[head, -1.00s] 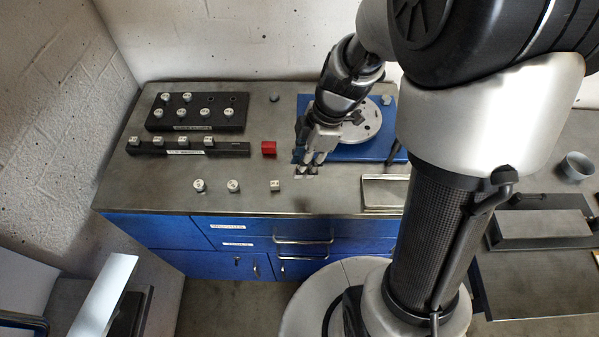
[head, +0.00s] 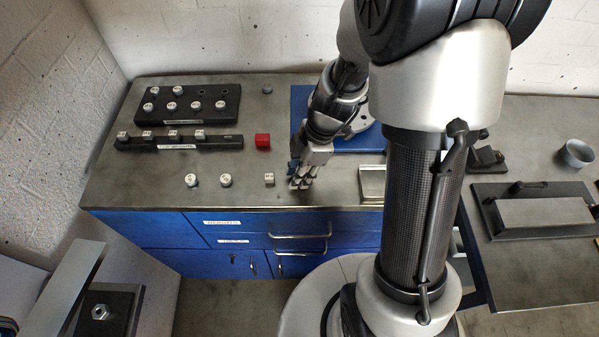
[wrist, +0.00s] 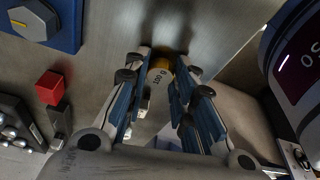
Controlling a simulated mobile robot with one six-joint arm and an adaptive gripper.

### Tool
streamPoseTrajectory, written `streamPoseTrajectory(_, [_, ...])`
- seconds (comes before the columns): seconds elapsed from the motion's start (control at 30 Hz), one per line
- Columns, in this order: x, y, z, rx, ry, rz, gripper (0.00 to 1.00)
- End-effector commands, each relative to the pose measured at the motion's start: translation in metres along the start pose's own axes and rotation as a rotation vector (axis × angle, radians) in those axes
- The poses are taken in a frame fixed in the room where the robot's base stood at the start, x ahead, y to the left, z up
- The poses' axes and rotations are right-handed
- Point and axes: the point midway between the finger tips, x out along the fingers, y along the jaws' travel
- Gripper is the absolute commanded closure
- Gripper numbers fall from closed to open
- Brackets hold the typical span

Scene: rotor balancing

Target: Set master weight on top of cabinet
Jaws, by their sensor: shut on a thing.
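My gripper (wrist: 160,90) is shut on a small pale cylindrical weight (wrist: 160,78) with printed digits and a brass-coloured end. I take it as the master weight; its label is only partly readable. In the head view my gripper (head: 301,183) hangs over the front part of the steel top (head: 240,192) of the blue cabinet (head: 165,233). It is just right of a small loose weight (head: 270,179). The fingers hide the held weight there. I cannot tell whether the held weight touches the top.
Two round weights (head: 192,180) (head: 225,180) stand left near the front edge. Behind them are a black strip (head: 222,142) and a black rack (head: 230,92) with weights, and a red block (head: 263,140). A blue base (head: 372,147) lies behind my gripper, a metal plate (head: 372,181) right.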

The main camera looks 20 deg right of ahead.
Motion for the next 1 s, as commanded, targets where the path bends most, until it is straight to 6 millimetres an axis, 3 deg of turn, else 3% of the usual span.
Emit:
streamPoseTrajectory(0.07, [0.003,0.000,0.001,0.000,0.000,0.000,1.00])
streamPoseTrajectory(0.1, [0.002,0.000,0.001,0.000,0.000,0.000,0.73])
streamPoseTrajectory(0.37, [0.002,0.000,0.000,0.000,0.000,0.000,0.56])
streamPoseTrajectory(0.77, [-0.002,0.000,-0.001,0.000,0.000,-0.001,0.56])
streamPoseTrajectory(1.0, [-0.048,0.002,-0.001,0.000,0.000,0.006,0.56])
